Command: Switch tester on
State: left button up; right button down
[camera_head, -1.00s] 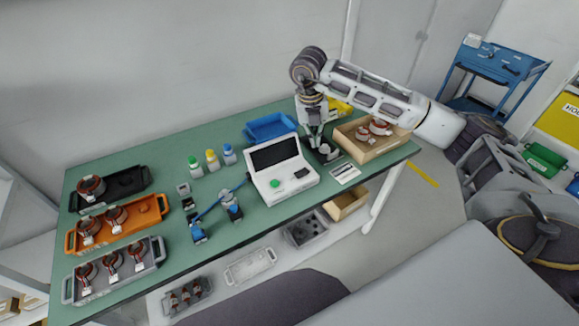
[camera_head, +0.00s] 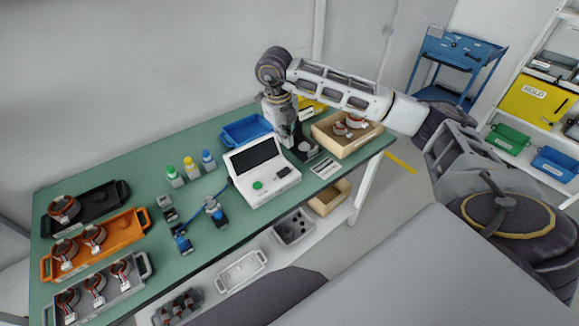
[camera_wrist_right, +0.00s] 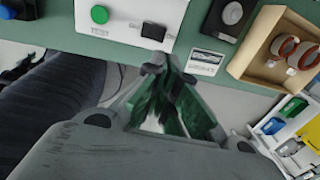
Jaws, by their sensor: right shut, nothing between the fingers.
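The tester (camera_head: 250,162) is a white box with a dark screen on the green table. A green button (camera_head: 257,185) and a dark control (camera_head: 284,172) are on its front panel. In the right wrist view the green button (camera_wrist_right: 99,14) shows at the top, and a black switch (camera_wrist_right: 153,31) sits at the tester's corner. My right gripper (camera_head: 289,138) is shut and empty, beside the tester's right side. In the wrist view its fingertips (camera_wrist_right: 160,64) appear just below the black switch; I cannot tell whether they touch anything. My left gripper is not in view.
A black round device (camera_head: 306,149) stands right of the tester, before a wooden box (camera_head: 349,146) with stators. A blue tray (camera_head: 247,129) is behind. Bottles (camera_head: 191,167) and blue-grey clamps (camera_head: 214,210) stand left. Orange (camera_head: 122,232), black and grey stator trays fill the left end.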

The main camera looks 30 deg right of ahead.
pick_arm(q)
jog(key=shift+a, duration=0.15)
pick_arm(e)
jog(key=shift+f, duration=0.1)
jog(key=p, duration=0.2)
send_near(284, 172)
jog(key=d+f, duration=0.1)
jog(key=f, duration=0.2)
jog(key=s+d+f, duration=0.1)
jog(key=f, duration=0.1)
jog(key=shift+s+d, duration=0.1)
jog(key=shift+d, duration=0.25)
jog(key=shift+f, duration=0.4)
jog(key=shift+d+f, duration=0.1)
jog(key=shift+f, duration=0.3)
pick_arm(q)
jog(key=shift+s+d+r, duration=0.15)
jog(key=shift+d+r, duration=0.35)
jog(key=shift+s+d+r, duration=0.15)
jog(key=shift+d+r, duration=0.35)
pick_arm(e)
jog(key=shift+f, duration=0.1)
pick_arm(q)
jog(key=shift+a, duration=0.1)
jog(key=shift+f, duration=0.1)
